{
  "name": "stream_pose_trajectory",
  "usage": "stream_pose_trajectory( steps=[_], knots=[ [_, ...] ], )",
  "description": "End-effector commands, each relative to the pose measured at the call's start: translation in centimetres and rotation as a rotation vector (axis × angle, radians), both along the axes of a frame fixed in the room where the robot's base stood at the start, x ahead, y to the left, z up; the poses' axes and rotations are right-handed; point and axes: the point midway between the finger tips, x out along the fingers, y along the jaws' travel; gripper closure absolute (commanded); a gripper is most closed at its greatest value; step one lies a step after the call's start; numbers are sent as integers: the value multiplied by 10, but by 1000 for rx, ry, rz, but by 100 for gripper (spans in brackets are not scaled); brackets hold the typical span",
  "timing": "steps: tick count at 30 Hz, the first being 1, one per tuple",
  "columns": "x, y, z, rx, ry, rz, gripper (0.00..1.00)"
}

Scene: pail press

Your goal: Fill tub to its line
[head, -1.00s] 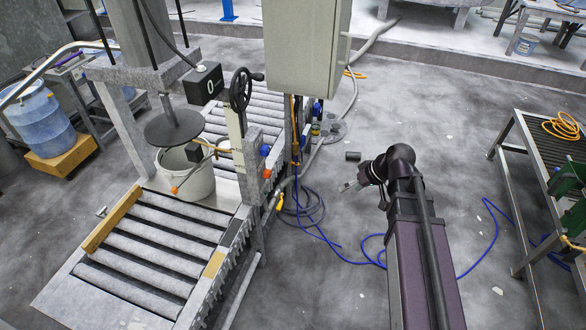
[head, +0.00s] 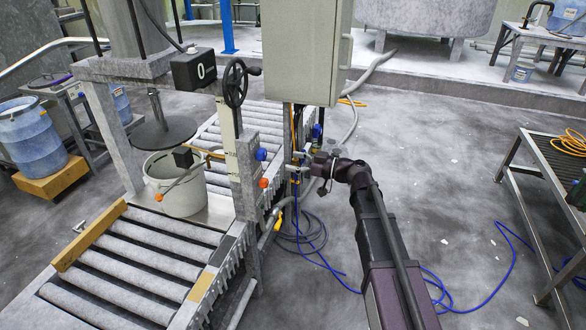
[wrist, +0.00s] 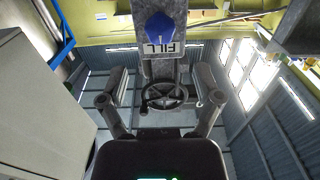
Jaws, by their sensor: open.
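The tub is a pale pail (head: 175,183) upright on the roller conveyor, beneath a round dark press plate (head: 164,133). Its fill level and any line cannot be made out. A blue knob (wrist: 160,28) with a FILL label (wrist: 164,48) sits on a grey post in the wrist view; a blue knob (head: 261,154) also shows on the post beside the tub in the head view. My gripper (head: 302,167) is open and empty, right of that post and apart from it. In the wrist view its fingers (wrist: 161,84) stand wide, with the knob beyond them.
An orange knob (head: 264,183) sits below the blue one. A grey cabinet (head: 308,50) stands close behind my gripper. Blue hose (head: 325,262) lies on the floor. A wooden bar (head: 90,235) edges the conveyor.

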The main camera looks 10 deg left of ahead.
Motion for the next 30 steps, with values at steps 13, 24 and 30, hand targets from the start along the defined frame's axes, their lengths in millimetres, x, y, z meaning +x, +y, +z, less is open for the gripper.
stream_pose_trajectory(
  steps=[13,24,30],
  knots=[
    [0,2,1,3,-3,1,17],
    [2,22,1,3,-2,4,17],
    [3,42,0,3,-2,4,17]
  ],
)
